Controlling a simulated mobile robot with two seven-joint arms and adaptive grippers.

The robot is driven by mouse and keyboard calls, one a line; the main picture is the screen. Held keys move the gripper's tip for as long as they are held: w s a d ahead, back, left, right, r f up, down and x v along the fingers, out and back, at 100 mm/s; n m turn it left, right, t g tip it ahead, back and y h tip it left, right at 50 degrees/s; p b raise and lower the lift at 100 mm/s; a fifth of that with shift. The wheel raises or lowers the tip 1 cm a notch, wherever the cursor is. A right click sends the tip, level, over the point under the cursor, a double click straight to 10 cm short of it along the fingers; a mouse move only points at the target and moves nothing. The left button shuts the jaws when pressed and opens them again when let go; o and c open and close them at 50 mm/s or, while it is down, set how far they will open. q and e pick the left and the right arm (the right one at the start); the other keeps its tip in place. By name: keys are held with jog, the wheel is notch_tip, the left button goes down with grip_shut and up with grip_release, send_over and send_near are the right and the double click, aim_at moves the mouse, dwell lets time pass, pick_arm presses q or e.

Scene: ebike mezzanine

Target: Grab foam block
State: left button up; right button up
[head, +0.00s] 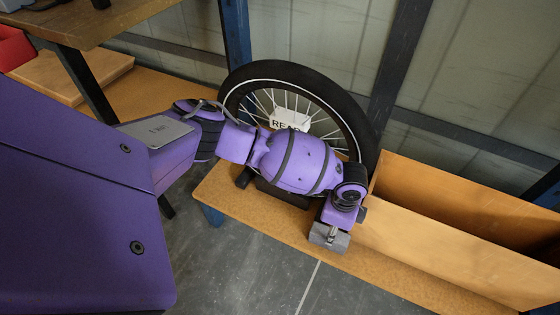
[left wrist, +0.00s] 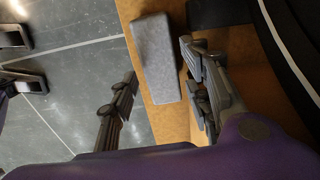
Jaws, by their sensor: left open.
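The foam block (left wrist: 155,58) is a grey, speckled, oblong block. It lies on the orange-brown shelf, along its front edge, in the left wrist view. In the head view the foam block (head: 322,238) shows at the end of my left arm, partly covered by the gripper. My left gripper (left wrist: 160,80) is open, with one finger on each side of the block's near part. The right finger is close to the block; the left finger is over the floor side, with a gap. I cannot tell the height of the fingertips over the shelf. My right gripper is not in view.
A wheel (head: 290,92) with a white "REAR" label (head: 289,120) stands behind my left arm. A long open wooden box (head: 440,245) is to the right on the shelf (head: 275,232). A wooden table (head: 100,22) is at upper left. Grey floor (head: 245,275) lies in front.

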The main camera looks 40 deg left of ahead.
pick_arm(q)
notch_tip(320, 180, down, 7)
jog(key=b, duration=0.3)
jog(key=shift+w+r, duration=0.1)
jog(key=shift+r, duration=0.1)
jog(key=shift+c, duration=0.4)
jog(key=c, duration=0.8)
